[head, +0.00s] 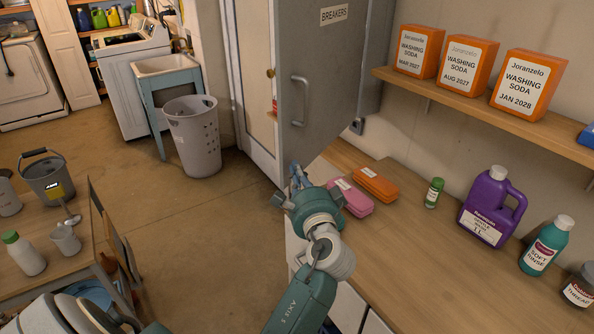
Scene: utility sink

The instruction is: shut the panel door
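The grey panel door (335,75) labelled BREAKERS is at the upper middle of the head view. It stands open, swung out from its grey box (375,55) on the right wall. Its bar handle (300,101) is on the left part of its face.
Below the door, a wooden counter (405,225) holds a pink case (350,198), an orange case (376,184), a green-capped jar (433,193) and bottles. A shelf (480,105) with orange boxes juts out at right. A grey laundry basket (193,137) stands on open floor at left.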

